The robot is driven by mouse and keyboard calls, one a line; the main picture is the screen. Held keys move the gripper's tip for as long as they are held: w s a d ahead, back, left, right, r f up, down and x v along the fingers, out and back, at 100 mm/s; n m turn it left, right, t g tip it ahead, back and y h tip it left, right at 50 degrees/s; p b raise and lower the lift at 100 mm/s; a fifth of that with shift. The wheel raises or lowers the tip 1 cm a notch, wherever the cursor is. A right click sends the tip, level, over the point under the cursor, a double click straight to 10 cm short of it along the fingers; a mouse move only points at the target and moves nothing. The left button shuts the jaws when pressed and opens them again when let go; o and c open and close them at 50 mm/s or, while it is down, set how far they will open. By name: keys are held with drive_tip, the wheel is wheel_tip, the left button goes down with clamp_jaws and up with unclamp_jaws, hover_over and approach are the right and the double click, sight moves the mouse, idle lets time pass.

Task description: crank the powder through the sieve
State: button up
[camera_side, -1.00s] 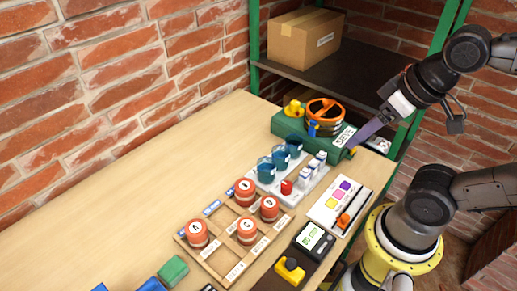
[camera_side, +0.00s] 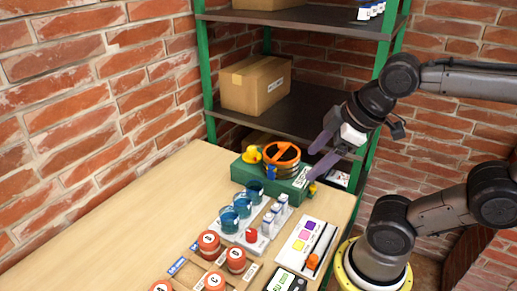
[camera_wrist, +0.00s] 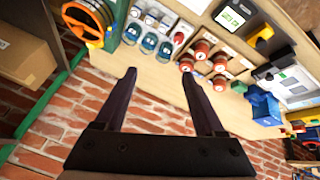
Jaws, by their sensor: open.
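The sieve (camera_side: 282,158) is a round drum with an orange rim and crossbar on a green base (camera_side: 268,178) at the table's far end. It also shows at the upper left in the wrist view (camera_wrist: 88,22). A yellow part (camera_side: 252,154) sits at its left and a small blue part at its front. My gripper (camera_side: 313,164) is open and empty, just right of the sieve in the side view and apart from it. Its two dark fingers stand wide apart in the wrist view (camera_wrist: 158,74). Powder cannot be made out in the drum.
Blue cups (camera_side: 229,218) and small white bottles (camera_side: 275,216) stand in front of the sieve. Red-topped jars (camera_side: 209,244) sit in a wooden rack nearer. A green-framed shelf with a cardboard box (camera_side: 256,84) stands behind. The left table is clear.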

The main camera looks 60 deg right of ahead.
drive_tip(key=w+d+r+n+h, duration=0.2)
drive_tip(key=w+d+r+n, duration=0.25)
drive_tip(key=w+n, duration=0.35)
drive_tip(key=n+g+h, duration=0.2)
drive_tip(key=n+g, duration=0.3)
drive_tip(key=n, duration=0.2)
hover_over(252, 148)
drive_tip(key=s+a, duration=0.1)
drive_tip(key=a, duration=0.4)
wheel_tip(252, 148, down, 12)
drive_tip(key=x, duration=1.2)
drive_tip(key=shift+a+f, duration=0.1)
drive_tip(key=shift+f, duration=0.1)
clamp_jaws()
